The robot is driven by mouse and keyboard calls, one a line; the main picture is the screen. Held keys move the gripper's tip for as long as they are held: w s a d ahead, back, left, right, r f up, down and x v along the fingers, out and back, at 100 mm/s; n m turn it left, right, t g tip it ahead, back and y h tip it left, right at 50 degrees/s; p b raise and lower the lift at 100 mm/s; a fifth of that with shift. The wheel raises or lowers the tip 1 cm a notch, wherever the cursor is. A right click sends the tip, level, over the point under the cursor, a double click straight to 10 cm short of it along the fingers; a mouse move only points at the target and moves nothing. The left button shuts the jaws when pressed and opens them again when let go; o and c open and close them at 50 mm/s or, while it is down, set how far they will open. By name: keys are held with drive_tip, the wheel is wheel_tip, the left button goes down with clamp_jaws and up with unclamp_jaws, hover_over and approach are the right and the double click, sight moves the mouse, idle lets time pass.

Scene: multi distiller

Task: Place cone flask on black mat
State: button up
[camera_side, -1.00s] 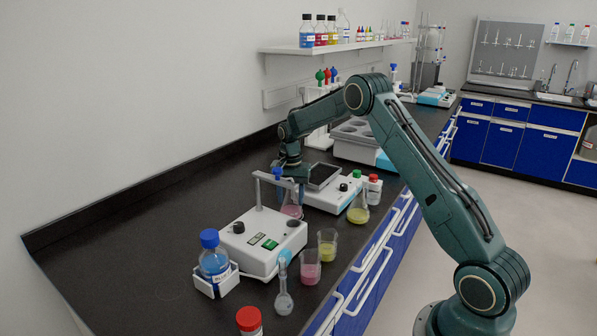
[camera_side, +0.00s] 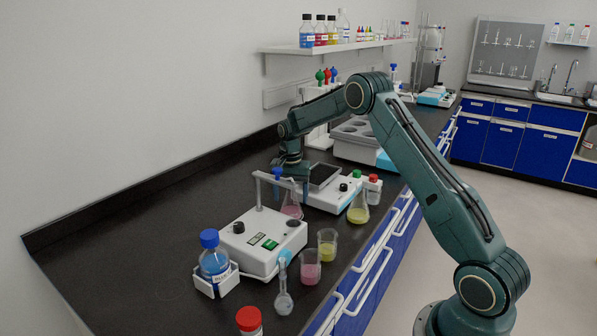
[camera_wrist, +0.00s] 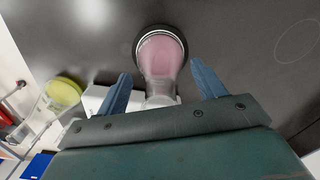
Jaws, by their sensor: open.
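My gripper (camera_side: 291,184) is at the flask's neck height. In the wrist view its two blue fingers (camera_wrist: 160,88) are apart, one on each side of the neck, and not visibly touching it. Another cone flask with yellow liquid (camera_side: 358,210) stands to the right.
The white stirrer (camera_side: 262,243) and its rod stand close in front of the pink flask. Beakers with pink (camera_side: 310,270) and yellow liquid (camera_side: 327,246), a small flask (camera_side: 284,300) and a blue-capped bottle (camera_side: 213,262) stand nearer. The bench's left side is clear.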

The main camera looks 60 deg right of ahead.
wheel_tip(320, 180, up, 11)
drive_tip(key=shift+r, duration=0.2)
idle(0.4)
idle(0.4)
drive_tip(key=s+a+r+n+t, duration=0.3)
drive_tip(key=s+a+r+n, duration=0.4)
drive_tip(key=s+a+r, duration=0.75)
drive_tip(key=s+a+f+n+t, duration=0.1)
drive_tip(key=s+a+f+n, duration=0.1)
drive_tip(key=s, duration=0.8)
drive_tip(key=s+a+f+n+t, duration=0.1)
drive_tip(key=s+a+n, duration=0.3)
drive_tip(key=s, duration=0.6)
drive_tip(key=shift+a+f+n+t, duration=0.3)
drive_tip(key=shift+a+f, duration=0.6)
drive_tip(key=shift+a, duration=0.15)
